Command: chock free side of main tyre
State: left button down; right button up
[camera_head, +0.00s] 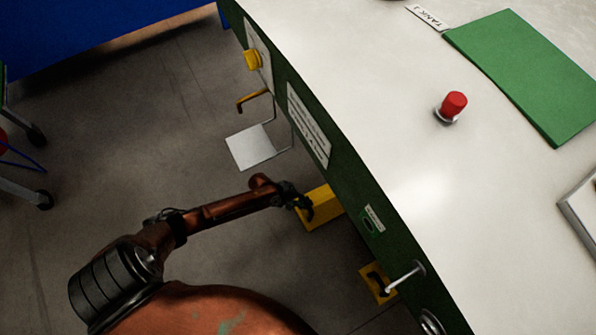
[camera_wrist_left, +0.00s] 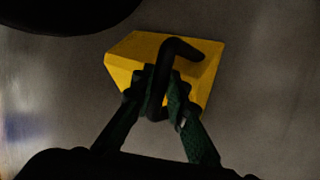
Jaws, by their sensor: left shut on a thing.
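A yellow wedge chock (camera_head: 320,210) is low beside the green side of the white-topped body. It also shows in the left wrist view (camera_wrist_left: 128,62), with a black hooked handle (camera_wrist_left: 180,48). My left gripper (camera_head: 299,203) is shut on that handle; its green fingers (camera_wrist_left: 158,90) close around it in the left wrist view. Whether the chock touches the floor is unclear. A dark rounded shape (camera_wrist_left: 65,12) at the top left of the wrist view looks like a tyre, apart from the chock in the picture. A second yellow chock (camera_head: 372,284) with a black handle is nearer. My right gripper is not in view.
The green side panel (camera_head: 345,185) runs close along my left gripper's right. Wheeled legs (camera_head: 38,198) stand at far left. The floor (camera_head: 130,130) between is clear.

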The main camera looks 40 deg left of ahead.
pick_arm(q)
jog(key=b, duration=0.2)
send_over(324, 199)
jog(key=s, duration=0.2)
jog(key=shift+w+a+f, duration=0.25)
jog(key=shift+a+f, duration=0.05)
jog(key=shift+f, duration=0.25)
jog(key=shift+w+d+b, duration=0.25)
jog(key=shift+w+b, duration=0.05)
jog(key=shift+w, duration=0.45)
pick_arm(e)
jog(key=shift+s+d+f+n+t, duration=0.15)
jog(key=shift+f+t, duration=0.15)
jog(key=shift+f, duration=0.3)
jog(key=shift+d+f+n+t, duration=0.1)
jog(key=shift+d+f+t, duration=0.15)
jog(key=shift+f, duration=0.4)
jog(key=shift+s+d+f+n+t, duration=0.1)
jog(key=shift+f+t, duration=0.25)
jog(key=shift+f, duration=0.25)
pick_arm(q)
jog(key=shift+d, duration=0.15)
jog(key=shift+s+d+f, duration=0.1)
jog(key=shift+s+d, duration=0.05)
jog(key=shift+d, duration=0.75)
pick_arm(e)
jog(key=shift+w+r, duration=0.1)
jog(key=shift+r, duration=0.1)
